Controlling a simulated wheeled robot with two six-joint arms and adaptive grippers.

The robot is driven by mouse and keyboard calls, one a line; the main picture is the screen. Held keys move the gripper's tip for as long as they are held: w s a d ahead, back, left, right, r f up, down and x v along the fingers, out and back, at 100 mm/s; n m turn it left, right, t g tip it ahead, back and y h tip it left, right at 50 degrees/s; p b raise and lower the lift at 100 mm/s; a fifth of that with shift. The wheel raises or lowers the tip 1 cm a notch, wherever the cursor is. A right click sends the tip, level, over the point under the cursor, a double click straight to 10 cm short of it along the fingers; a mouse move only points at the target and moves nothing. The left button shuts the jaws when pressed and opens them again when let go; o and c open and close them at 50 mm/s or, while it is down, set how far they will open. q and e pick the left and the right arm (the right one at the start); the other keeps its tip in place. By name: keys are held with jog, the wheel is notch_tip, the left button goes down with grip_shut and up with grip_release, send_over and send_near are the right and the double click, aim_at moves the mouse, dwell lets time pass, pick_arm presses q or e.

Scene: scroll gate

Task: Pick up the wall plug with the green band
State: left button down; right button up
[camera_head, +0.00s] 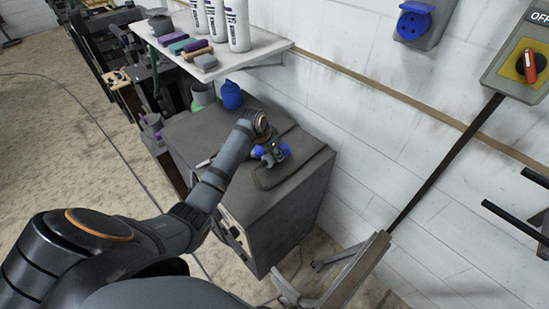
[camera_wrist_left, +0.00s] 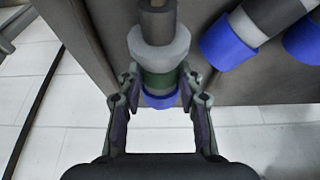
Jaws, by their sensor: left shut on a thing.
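The wall plug with the green band (camera_wrist_left: 160,80) is in the left wrist view, with a light grey body, a dark end at the top and a blue end towards me. My left gripper (camera_wrist_left: 158,88) is shut on it, one finger on each side of the green band. In the head view my left gripper (camera_head: 268,153) is over the cabinet top, among small blue-ended plugs. A second plug (camera_wrist_left: 262,25) with a dark band and blue end lies to the right, apart from the fingers. Another blue end (camera_wrist_left: 305,40) is cut off by the right edge.
The plugs are at a dark grey cabinet (camera_head: 197,135) against the white wall. A blue container (camera_head: 231,95) and a green cup (camera_head: 203,93) stand at its back. A shelf (camera_head: 262,50) with white bottles overhangs there. A blue socket (camera_head: 414,21) is on the wall.

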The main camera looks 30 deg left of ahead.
pick_arm(q)
jog(key=s+r, duration=0.1)
jog(key=r, duration=0.1)
jog(key=s+r, duration=0.2)
jog(key=s+r+b, duration=0.1)
jog(key=s+r, duration=0.1)
jog(key=r, duration=0.1)
jog(key=shift+a, duration=0.3)
jog(key=s+r+b, duration=0.1)
jog(key=s+r, duration=0.3)
jog(key=s, duration=0.5)
jog(key=shift+a, duration=0.3)
